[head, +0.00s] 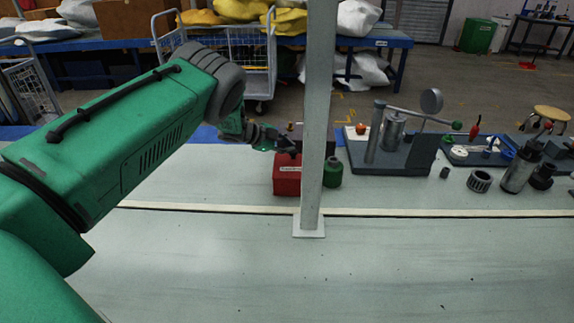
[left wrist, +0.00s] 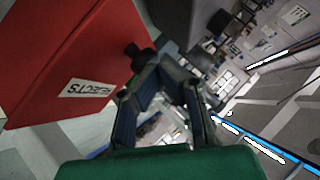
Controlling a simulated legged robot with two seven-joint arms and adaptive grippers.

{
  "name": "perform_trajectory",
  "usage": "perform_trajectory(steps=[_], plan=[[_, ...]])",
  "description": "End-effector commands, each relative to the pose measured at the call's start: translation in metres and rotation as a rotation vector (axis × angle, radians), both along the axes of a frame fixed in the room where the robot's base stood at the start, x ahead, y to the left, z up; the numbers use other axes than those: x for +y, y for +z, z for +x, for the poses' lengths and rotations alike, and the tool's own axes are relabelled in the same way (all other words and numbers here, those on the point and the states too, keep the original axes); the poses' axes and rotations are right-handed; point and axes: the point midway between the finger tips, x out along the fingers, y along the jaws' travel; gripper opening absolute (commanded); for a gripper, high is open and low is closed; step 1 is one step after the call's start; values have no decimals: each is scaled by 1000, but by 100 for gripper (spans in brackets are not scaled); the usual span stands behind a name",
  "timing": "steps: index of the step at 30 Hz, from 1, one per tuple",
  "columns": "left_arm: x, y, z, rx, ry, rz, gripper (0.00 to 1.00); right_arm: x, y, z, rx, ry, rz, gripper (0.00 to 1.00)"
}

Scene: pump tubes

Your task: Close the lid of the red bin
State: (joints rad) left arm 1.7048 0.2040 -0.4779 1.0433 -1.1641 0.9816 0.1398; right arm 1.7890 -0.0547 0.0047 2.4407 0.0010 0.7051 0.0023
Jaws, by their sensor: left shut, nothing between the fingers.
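The red bin (head: 287,183) stands on the grey-green bench, left of the white post, with a white label on its front. In the left wrist view the red bin (left wrist: 75,60) fills the upper left; its label reads REJECTS, and a dark knob (left wrist: 139,56) shows at its edge. My left gripper (head: 287,147) is at the bin's top edge in the head view. In the left wrist view my left gripper (left wrist: 168,72) is shut and empty, its tips close to the knob; contact is unclear. The lid's position cannot be told clearly. My right gripper is not in view.
A white post (head: 317,110) stands close in front of the bin's right side. A green jar (head: 332,173) is just right of the bin, and a dark box (head: 294,132) is behind it. A lever press (head: 395,140) and metal parts stand further right. The front bench is clear.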

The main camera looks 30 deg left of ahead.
Motion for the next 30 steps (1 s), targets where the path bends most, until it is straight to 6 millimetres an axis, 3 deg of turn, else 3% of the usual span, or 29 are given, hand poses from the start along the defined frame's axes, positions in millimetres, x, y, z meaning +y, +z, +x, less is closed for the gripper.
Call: perform_trajectory(steps=[22,30], plan=[[2,-10,0,7,2,1,0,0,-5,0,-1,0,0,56],[15,9,-21,5,5,-2,0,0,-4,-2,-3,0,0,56]])
